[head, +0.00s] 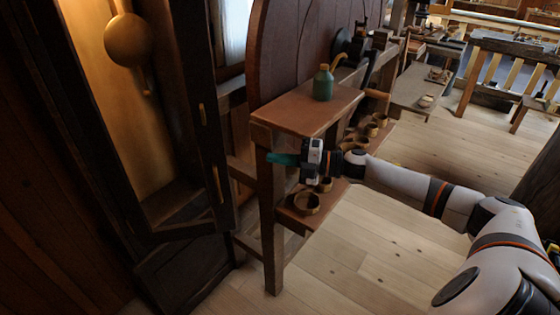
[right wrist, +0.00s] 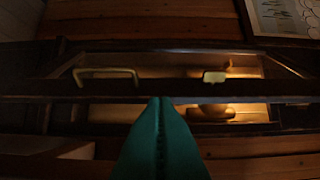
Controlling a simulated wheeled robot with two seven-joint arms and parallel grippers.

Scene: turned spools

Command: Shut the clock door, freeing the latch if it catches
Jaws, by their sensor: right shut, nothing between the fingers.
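The tall dark clock case stands at the left of the head view, with its brass pendulum (head: 128,40) inside a lit interior. The clock door (head: 193,150) is a dark frame standing at an angle to the case; I cannot tell how wide its gap is. It carries a long brass handle (head: 217,185) and a small brass fitting (head: 202,114), perhaps the latch. In the right wrist view the handle (right wrist: 105,73) and fitting (right wrist: 214,76) lie beyond my fingers. My right gripper (head: 272,159) is shut and empty, pointing at the door, apart from it. My left gripper is out of view.
A wooden bench (head: 300,112) with a green bottle (head: 323,84) stands just right of the door, its front leg (head: 271,225) near my right gripper. Wooden bowls (head: 306,202) sit on its lower shelf. The plank floor (head: 370,250) in front is clear.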

